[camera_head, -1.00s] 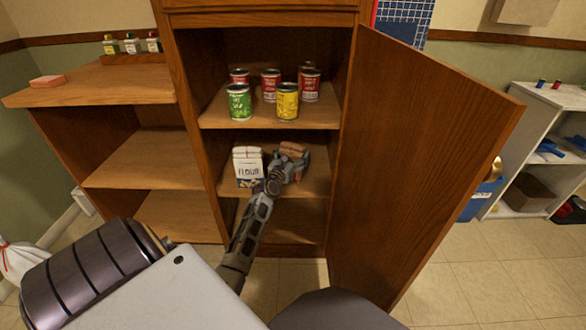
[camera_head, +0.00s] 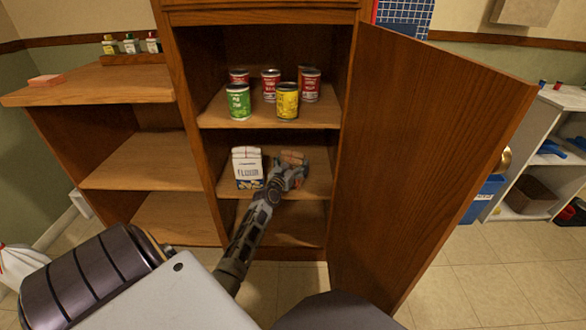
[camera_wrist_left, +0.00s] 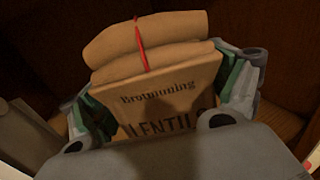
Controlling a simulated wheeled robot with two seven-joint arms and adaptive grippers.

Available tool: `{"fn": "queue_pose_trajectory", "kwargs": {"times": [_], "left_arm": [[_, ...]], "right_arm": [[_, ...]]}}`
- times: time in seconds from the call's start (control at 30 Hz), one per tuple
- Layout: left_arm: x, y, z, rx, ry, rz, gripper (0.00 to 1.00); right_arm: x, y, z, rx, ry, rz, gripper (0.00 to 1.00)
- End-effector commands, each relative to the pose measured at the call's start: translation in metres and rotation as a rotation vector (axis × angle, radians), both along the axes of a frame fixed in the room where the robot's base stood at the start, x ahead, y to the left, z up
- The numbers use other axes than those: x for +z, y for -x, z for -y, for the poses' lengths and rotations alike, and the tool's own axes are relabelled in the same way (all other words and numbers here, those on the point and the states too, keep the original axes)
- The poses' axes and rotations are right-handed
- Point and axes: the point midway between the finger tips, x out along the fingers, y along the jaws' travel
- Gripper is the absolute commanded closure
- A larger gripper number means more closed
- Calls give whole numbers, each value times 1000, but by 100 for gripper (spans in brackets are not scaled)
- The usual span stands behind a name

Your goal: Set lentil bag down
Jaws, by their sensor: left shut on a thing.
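The lentil bag (camera_wrist_left: 165,95) is a brown paper bag with a rolled top, a red tie and dark lettering. In the head view the bag (camera_head: 293,157) shows small, at the right of the cabinet's middle shelf (camera_head: 317,172). My left gripper (camera_head: 291,174) reaches in from the front and is shut on it. In the left wrist view the fingers of my left gripper (camera_wrist_left: 168,112) press on both sides of the bag. The bag's base is hidden, so I cannot tell whether it touches the shelf. My right gripper is not in view.
A white flour bag (camera_head: 247,166) stands just left of the lentil bag. Several cans, among them a green one (camera_head: 239,102) and a yellow one (camera_head: 287,100), stand on the shelf above. The open cabinet door (camera_head: 425,150) blocks the right side. The lowest shelf (camera_head: 290,222) looks clear.

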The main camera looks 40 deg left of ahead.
Motion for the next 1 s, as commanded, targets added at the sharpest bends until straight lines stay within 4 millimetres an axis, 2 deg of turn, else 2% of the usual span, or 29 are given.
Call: {"fn": "queue_pose_trajectory", "kwargs": {"times": [0.2,0.7,0.73,0.8,1.0], "left_arm": [[-10,0,-1,1,-2,4,52],[-13,0,-1,1,-2,4,52],[-15,0,0,1,-1,1,10],[-15,0,0,0,-1,1,1],[-14,0,0,0,-1,1,0]], "right_arm": [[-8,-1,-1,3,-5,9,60],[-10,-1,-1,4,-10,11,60],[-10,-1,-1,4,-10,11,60],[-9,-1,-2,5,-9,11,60],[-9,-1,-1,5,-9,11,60]]}}
